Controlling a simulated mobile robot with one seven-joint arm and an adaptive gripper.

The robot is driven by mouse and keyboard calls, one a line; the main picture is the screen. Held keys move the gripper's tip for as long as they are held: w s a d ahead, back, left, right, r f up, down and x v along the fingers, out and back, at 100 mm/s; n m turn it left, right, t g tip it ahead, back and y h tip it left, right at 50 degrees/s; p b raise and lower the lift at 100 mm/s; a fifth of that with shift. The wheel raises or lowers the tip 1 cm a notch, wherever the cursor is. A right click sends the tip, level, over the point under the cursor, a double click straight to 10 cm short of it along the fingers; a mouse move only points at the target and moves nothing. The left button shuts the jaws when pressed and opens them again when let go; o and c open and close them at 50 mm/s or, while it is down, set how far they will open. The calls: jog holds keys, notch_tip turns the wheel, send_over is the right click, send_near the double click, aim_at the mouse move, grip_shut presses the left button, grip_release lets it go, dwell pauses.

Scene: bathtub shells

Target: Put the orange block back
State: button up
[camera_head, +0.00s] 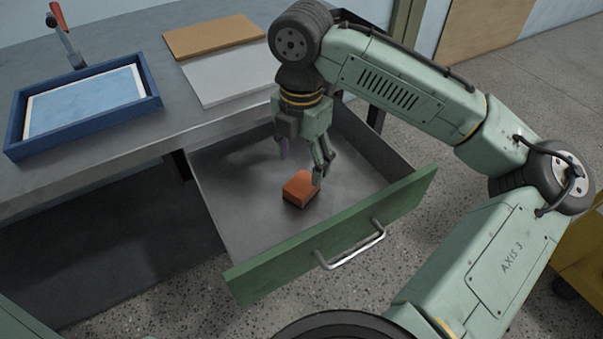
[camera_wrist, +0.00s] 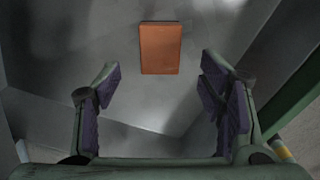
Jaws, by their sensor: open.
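The orange block (camera_head: 299,188) lies flat on the bare floor of the pulled-out drawer (camera_head: 248,214), near its middle. In the wrist view the orange block (camera_wrist: 160,48) shows whole, beyond and between the fingertips. My gripper (camera_head: 301,163) points down over the drawer, its fingers spread and empty. One fingertip looks close beside the block in the head view; I cannot tell whether it touches. The wrist view shows the open gripper (camera_wrist: 157,86) with purple pads on both fingers and a clear gap between them.
The drawer's green front (camera_head: 335,232) has a metal handle (camera_head: 350,246). On the grey worktop (camera_head: 185,112) are a blue tray (camera_head: 150,84), a brown board (camera_head: 212,36), a pale board (camera_head: 225,74) and a red-handled clamp (camera_head: 62,28). The rest of the drawer is empty.

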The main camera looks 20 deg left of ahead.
aim_at(301, 184)
jog(key=shift+r, duration=2.2)
jog(key=shift+c, duration=0.6)
